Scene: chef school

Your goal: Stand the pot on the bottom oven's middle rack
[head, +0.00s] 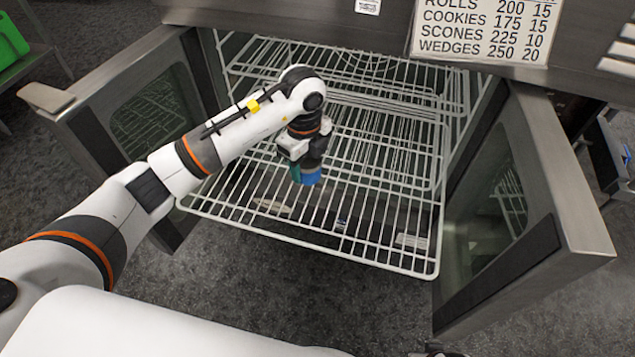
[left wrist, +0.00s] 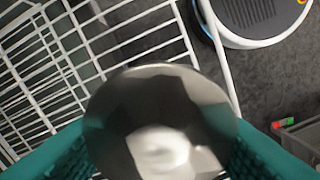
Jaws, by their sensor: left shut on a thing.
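The pot (left wrist: 160,110) is a shiny metal round shape between the teal fingers of my left gripper (left wrist: 165,130) in the left wrist view. The gripper is shut on it. In the head view my left gripper (head: 306,172) points down over a white wire rack (head: 385,215) that sticks out of the open oven; the pot is hidden there. Whether the pot touches the wires cannot be told. The rack's wires also show in the left wrist view (left wrist: 150,32), beside and behind the pot. My right gripper is not in view.
The oven's left door (head: 150,95) and right door (head: 530,190) stand open on both sides of the rack. Another wire rack (head: 350,68) lies farther inside. A sign (head: 485,28) is above the opening. The rack's visible front part is bare.

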